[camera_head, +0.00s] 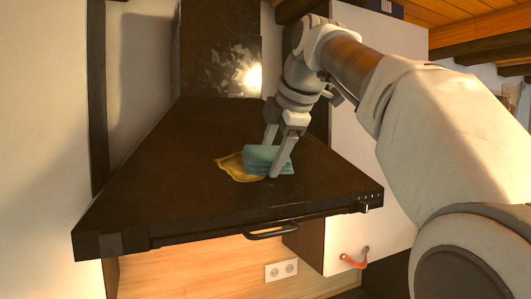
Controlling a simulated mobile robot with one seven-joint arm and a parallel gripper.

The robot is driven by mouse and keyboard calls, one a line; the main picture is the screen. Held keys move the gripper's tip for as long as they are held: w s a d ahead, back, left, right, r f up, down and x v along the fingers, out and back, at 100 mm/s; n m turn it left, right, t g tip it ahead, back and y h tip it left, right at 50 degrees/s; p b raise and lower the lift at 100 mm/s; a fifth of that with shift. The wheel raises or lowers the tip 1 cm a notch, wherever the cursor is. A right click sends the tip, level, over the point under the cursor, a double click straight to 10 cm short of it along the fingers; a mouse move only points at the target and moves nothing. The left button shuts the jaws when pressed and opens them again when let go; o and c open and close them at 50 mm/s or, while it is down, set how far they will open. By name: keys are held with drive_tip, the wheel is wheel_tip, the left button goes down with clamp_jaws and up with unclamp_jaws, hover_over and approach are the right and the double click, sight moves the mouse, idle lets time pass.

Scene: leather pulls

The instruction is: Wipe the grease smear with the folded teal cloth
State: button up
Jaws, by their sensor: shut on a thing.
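The folded teal cloth (265,158) is on the sloped dark top of the range hood (165,165). My gripper (271,160) is shut on the cloth, with one finger at its far side and one at its near right. The yellow-brown grease smear (232,168) shows to the left of the cloth and along its lower edge. The cloth overlaps the right part of the smear and hides what lies under it. It looks as if the cloth touches the surface.
A dark chimney (220,50) with a bright glare rises behind the hood. A bar handle (270,232) runs along the hood's front edge. A white cabinet door (345,200) with an orange pull (354,262) stands to the right. The hood's left side is clear.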

sight(216, 168)
drive_tip(key=shift+a, duration=0.1)
drive_tip(key=shift+s+a, duration=0.75)
drive_tip(key=shift+a, duration=0.8)
drive_tip(key=shift+s+a, duration=0.8)
drive_tip(key=shift+a, duration=0.75)
drive_tip(key=shift+s+a, duration=0.75)
drive_tip(key=shift+a, duration=0.8)
drive_tip(key=shift+w+d, duration=0.8)
drive_tip(key=shift+d, duration=0.8)
drive_tip(key=shift+w+d, duration=0.75)
drive_tip(key=shift+d, duration=0.85)
drive_tip(key=shift+w+d, duration=0.8)
drive_tip(key=shift+d, duration=0.8)
drive_tip(key=shift+s+a, duration=0.8)
drive_tip(key=shift+a, duration=0.8)
drive_tip(key=shift+s+a, duration=0.75)
drive_tip(key=shift+a, duration=0.85)
drive_tip(key=shift+s+a, duration=0.8)
drive_tip(key=shift+a, duration=0.8)
drive_tip(key=shift+v, duration=3)
